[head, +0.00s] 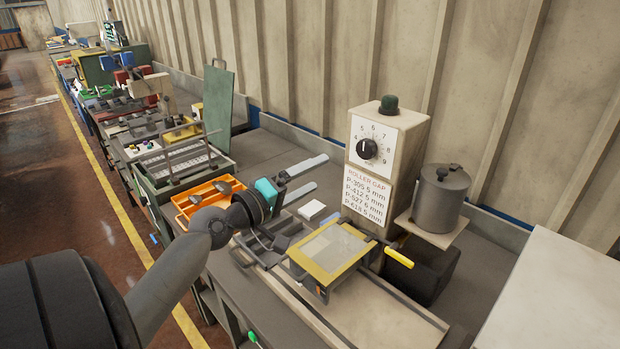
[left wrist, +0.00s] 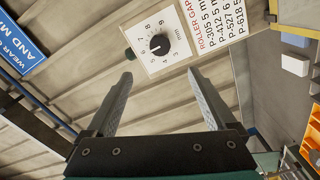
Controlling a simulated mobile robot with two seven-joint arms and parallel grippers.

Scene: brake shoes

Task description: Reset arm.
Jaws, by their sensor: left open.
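My left arm comes in from the left in the head view and reaches over the bench. My left gripper (head: 320,171) is open, its two pale fingers spread and pointing right toward the dial box. In the left wrist view the open fingers of my left gripper (left wrist: 160,74) have nothing between them. The dial box (head: 385,160) with its black knob stands beyond the fingertips, apart from them. Its dial (left wrist: 160,43) also shows in the left wrist view, past the fingertips. My right gripper is in neither view.
A yellow-framed plate (head: 330,250) with a yellow handle sits right of my left forearm. A grey lidded pot (head: 440,200) stands on a bracket beside the dial box. An orange tray (head: 200,200) lies behind my left wrist. The corrugated wall (head: 330,60) closes the back.

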